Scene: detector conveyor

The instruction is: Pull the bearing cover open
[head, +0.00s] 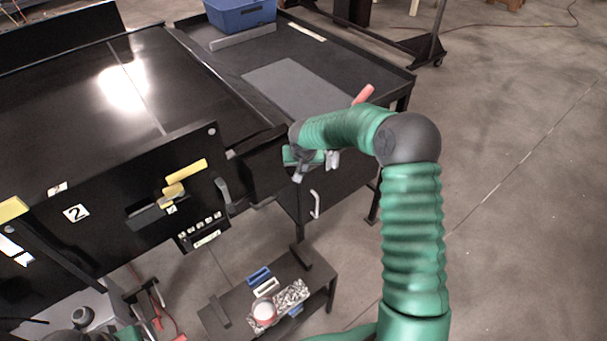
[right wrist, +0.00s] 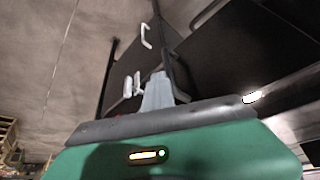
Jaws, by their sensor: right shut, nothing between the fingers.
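The conveyor's black side panel (head: 105,205) carries a dark curved handle (head: 222,193) near its right end. A dark box-like housing (head: 262,172) projects just right of that handle; I cannot tell for sure which part is the bearing cover. My right gripper (head: 314,168) is shut and empty, just right of the housing and apart from the dark handle. In the right wrist view its grey finger parts (right wrist: 155,92) point up at dark panels. My left gripper is not visible; only a bit of green arm shows at the lower left.
A black table (head: 330,60) with a blue bin (head: 240,14) stands behind my right arm. A white handle (head: 316,204) is on the front below it, also in the right wrist view (right wrist: 146,35). A low bench (head: 225,315) holds small items. Floor at right is clear.

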